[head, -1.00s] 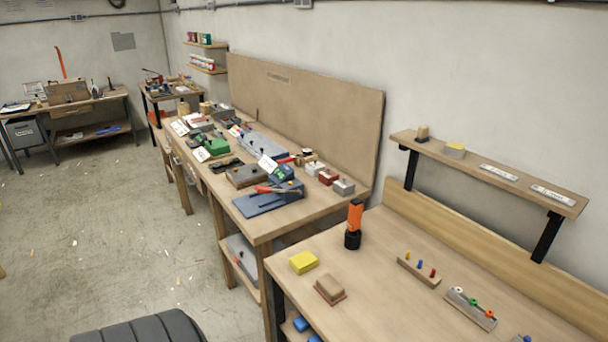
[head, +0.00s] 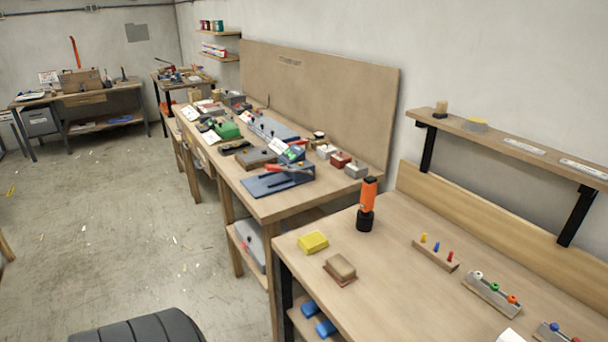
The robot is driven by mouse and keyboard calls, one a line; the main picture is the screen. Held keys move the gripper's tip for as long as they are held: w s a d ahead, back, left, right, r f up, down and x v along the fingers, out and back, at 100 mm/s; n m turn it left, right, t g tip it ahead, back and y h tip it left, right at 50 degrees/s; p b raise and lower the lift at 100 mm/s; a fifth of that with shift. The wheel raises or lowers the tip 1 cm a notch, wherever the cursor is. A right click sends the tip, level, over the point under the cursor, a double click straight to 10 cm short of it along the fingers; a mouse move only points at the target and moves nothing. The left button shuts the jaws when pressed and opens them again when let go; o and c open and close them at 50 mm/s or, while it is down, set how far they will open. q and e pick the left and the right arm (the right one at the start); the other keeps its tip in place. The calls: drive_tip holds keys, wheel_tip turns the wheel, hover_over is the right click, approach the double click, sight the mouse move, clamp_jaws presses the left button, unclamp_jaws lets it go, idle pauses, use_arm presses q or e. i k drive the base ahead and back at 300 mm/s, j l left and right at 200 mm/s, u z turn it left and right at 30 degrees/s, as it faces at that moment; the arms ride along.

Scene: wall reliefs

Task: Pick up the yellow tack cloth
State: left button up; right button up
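The yellow tack cloth, seen as a small yellow folded block (head: 313,242), lies flat on the near workbench (head: 385,300), close to its left edge. A tan and brown block (head: 340,268) lies just in front of it, a little to the right. Another small yellow item (head: 476,123) sits on a grey block on the wall shelf. Neither of my grippers shows in the head view.
An orange and black flashlight (head: 367,205) stands upright right of the yellow cloth. Racks with coloured pieces (head: 436,254) stand further right. A longer bench (head: 290,205) crowded with tools adjoins at the back left. The floor (head: 110,235) at left is mostly clear.

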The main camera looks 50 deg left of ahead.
sight(314, 242)
drive_tip(key=i+u, duration=0.1)
drive_tip(key=u, duration=0.35)
drive_tip(key=l+u, duration=0.1)
drive_tip(key=u, duration=0.35)
drive_tip(key=i+l+u, duration=0.1)
drive_tip(key=u, duration=0.35)
drive_tip(key=l+u, duration=0.15)
drive_tip(key=u, duration=0.3)
drive_tip(key=i, duration=0.05)
